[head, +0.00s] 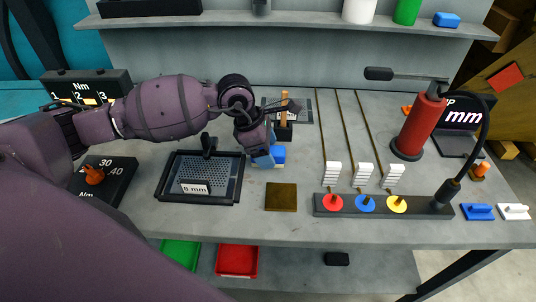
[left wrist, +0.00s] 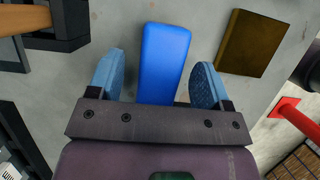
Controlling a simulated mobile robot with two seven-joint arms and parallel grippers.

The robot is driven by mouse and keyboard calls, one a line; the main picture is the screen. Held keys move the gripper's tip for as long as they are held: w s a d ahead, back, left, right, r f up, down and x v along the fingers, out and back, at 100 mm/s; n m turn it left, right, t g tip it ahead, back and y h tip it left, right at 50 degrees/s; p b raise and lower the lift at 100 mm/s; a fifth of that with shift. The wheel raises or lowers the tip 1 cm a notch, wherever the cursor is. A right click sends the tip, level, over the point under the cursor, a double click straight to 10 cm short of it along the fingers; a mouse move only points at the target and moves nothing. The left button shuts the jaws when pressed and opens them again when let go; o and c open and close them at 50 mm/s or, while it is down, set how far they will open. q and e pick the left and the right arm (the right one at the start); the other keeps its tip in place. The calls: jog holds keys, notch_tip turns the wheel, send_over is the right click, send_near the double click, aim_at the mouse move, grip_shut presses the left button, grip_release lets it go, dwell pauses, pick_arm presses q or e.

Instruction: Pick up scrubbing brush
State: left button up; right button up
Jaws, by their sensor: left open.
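The scrubbing brush, a blue block with a white underside, lies on the grey workbench (head: 300,222) near its middle (head: 279,155). In the left wrist view its long blue top (left wrist: 162,60) sits between my two fingers, with a visible gap on each side. My left gripper (head: 264,156) is open, pointing down over the brush, with blue finger pads; it also shows in the left wrist view (left wrist: 156,80). The near end of the brush is hidden by the gripper's crossbar. My right gripper is not in view.
A brown square plate (head: 281,197) lies just in front of the brush. A black tray with a perforated bottom (head: 160,195) is to the left. A dark holder with a wooden handle (head: 284,130) stands close behind. A rack with coloured discs (head: 433,208) is to the right.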

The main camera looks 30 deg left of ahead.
pick_arm(q)
jog(key=c, duration=1)
jog(key=shift+c, duration=0.2)
jog(key=shift+r, duration=0.15)
notch_tip(320, 180, up, 20)
jog(key=shift+b, duration=0.3)
